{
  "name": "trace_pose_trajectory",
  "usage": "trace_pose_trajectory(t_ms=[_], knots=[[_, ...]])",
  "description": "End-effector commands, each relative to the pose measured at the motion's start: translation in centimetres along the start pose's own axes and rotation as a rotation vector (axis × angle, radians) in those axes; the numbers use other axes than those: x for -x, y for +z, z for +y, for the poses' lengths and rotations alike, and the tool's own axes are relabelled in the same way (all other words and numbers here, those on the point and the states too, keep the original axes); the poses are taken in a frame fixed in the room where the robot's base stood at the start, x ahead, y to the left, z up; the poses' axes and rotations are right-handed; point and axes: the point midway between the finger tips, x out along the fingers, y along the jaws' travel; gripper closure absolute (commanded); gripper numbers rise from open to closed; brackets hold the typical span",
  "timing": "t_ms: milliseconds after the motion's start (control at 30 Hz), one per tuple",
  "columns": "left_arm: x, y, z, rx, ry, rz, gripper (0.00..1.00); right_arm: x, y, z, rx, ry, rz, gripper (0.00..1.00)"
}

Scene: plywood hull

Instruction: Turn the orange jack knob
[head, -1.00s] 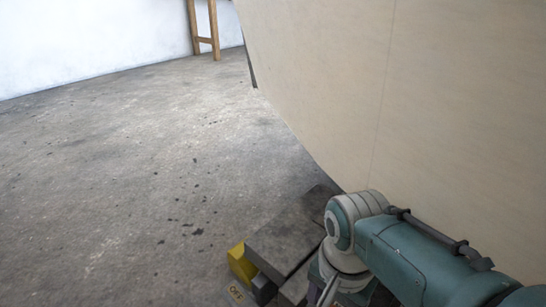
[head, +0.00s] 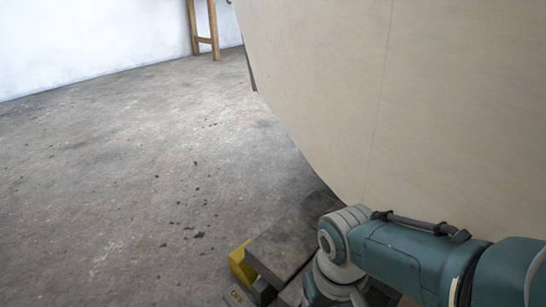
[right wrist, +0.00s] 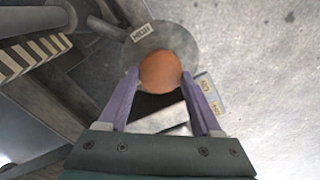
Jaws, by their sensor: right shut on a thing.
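The orange jack knob (right wrist: 160,72) is a round knob in the upper middle of the right wrist view. My right gripper (right wrist: 161,84) is shut on it, with one purple finger on each side. A grey round plate lies behind the knob, with a small white label (right wrist: 141,33) on its left part. In the head view my right arm comes in from the right and bends down beside the hull; the gripper and the knob are hidden there. My left gripper is not in view.
The pale plywood hull (head: 420,110) rises close beside my right arm. Dark blocks with a yellow part (head: 241,264) stand on the floor under its edge. A wooden stand (head: 204,28) is far back. The concrete floor at left (head: 110,190) is clear.

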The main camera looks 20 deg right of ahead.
Motion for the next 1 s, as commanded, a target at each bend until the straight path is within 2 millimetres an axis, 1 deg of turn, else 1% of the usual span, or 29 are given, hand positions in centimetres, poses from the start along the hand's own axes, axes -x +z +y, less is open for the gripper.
trace_pose_trajectory(t_ms=[200, 500, 733, 1000], knots=[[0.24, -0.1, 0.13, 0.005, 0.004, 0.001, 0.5, 0.03, -0.02, 0.02, 0.205, 0.002, 0.0, 0.9], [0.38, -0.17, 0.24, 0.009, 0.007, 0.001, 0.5, -0.01, 0.05, -0.13, 0.447, 0.001, -0.001, 0.9], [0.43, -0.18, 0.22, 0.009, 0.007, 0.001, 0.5, -0.01, 0.04, -0.18, 0.568, 0.001, 0.001, 0.9], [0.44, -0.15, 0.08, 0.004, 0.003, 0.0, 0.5, -0.03, 0.06, -0.2, 0.631, 0.0, 0.001, 0.9]])
